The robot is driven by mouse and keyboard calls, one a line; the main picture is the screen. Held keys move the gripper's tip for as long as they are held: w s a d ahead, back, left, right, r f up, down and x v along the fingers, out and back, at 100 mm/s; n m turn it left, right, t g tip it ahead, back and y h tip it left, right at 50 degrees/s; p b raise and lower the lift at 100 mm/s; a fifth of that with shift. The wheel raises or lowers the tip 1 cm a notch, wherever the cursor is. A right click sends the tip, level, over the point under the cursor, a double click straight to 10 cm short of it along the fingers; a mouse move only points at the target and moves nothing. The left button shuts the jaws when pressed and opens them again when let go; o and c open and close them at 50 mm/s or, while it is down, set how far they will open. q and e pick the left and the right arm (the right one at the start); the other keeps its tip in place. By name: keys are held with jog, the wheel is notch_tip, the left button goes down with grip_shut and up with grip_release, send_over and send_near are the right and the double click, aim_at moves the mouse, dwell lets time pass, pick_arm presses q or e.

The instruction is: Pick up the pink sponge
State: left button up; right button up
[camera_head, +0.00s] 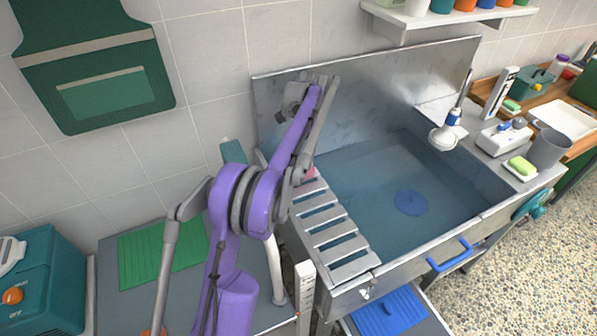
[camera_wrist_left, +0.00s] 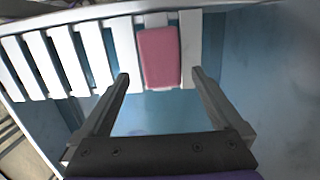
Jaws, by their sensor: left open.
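The pink sponge (camera_wrist_left: 160,57) lies on the white slatted rack (camera_wrist_left: 186,40) in the left wrist view, near the rack's right end. In the head view only a small pink patch of the sponge (camera_head: 310,173) shows beside my arm, at the back end of the rack (camera_head: 333,228). My left gripper (camera_wrist_left: 160,74) is open and empty, its two fingertips on either side of the sponge's near end in the picture. I cannot tell how high they are above it. In the head view my arm mostly hides the gripper. My right gripper is not in view.
The rack spans the left side of a steel basin with water and a blue disc (camera_head: 410,203). The steel backsplash (camera_head: 390,90) rises behind. A shower head (camera_head: 443,138), a green sponge (camera_head: 520,165) and a grey cup (camera_head: 549,148) are at the right. A green mat (camera_head: 135,262) lies left.

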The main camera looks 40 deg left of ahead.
aim_at(299, 167)
pick_arm(q)
jog(key=f, duration=0.4)
jog(key=s+f, duration=0.1)
jog(key=f, duration=0.1)
jog(key=shift+a+f, duration=0.35)
jog(key=shift+f, duration=0.05)
jog(key=c, duration=1.2)
